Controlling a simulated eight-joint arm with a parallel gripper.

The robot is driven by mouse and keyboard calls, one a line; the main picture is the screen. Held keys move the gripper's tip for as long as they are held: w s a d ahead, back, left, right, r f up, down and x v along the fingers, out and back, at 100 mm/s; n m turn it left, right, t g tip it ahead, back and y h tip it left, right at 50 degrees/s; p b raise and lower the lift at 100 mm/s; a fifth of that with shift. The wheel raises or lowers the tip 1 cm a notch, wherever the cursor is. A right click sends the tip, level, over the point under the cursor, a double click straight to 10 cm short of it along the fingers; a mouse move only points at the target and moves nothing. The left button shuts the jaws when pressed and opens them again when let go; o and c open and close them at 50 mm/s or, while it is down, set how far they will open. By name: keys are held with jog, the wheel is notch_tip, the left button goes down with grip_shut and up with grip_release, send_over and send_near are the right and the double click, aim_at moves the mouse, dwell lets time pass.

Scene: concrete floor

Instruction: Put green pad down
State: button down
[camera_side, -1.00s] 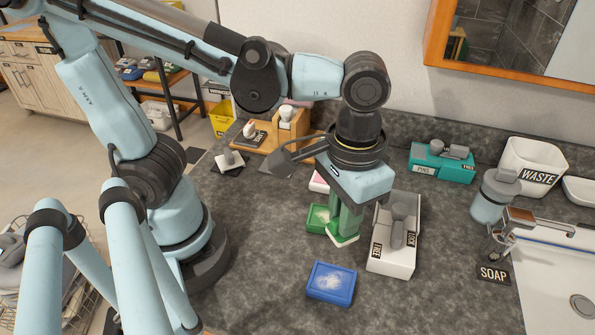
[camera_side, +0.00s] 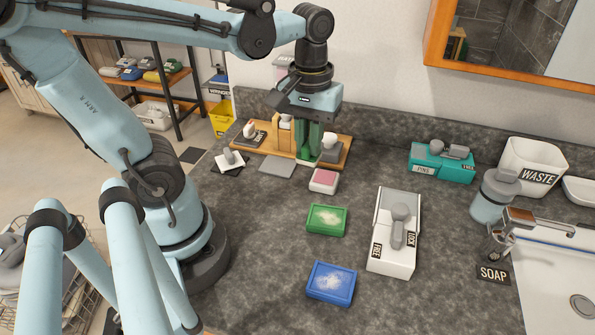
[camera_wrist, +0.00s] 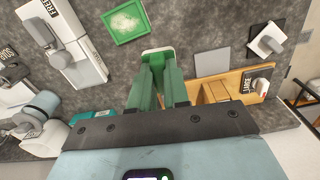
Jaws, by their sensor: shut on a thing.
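My gripper (camera_side: 309,152) points down at the wooden rack (camera_side: 268,148) against the back wall, shut on a small green pad with a pale rim. In the wrist view the green pad (camera_wrist: 158,62) shows between my green fingertips. In the side view the pad is at the rack's right-hand part, mostly merged with the fingers. I cannot tell whether it touches the rack. Grey-handled pieces stand in the rack on either side: one at the left (camera_side: 252,135) and one at the right (camera_side: 331,150). A green tray (camera_side: 327,221) with a whitish patch lies on the counter.
A pink-topped tray (camera_side: 323,181) is near the rack. A blue tray (camera_side: 331,283) and a white box (camera_side: 394,255) with a grey handle lie further forward. A teal box (camera_side: 440,168) is at right. A grey mat (camera_side: 277,166) lies before the rack. Counter between is clear.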

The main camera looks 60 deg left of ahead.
jog(key=shift+s+a+n, duration=0.2)
jog(key=shift+a+n, duration=0.3)
jog(key=shift+a, duration=0.45)
jog(key=a+f, duration=0.2)
jog(key=a, duration=0.2)
jog(key=a+f, duration=0.2)
jog(key=a, duration=0.2)
jog(key=a+f, duration=0.3)
jog(key=shift+a, duration=0.4)
jog(key=shift+f, duration=1.95)
jog(key=c, duration=1.1)
grip_release()
jog(key=shift+f, duration=0.1)
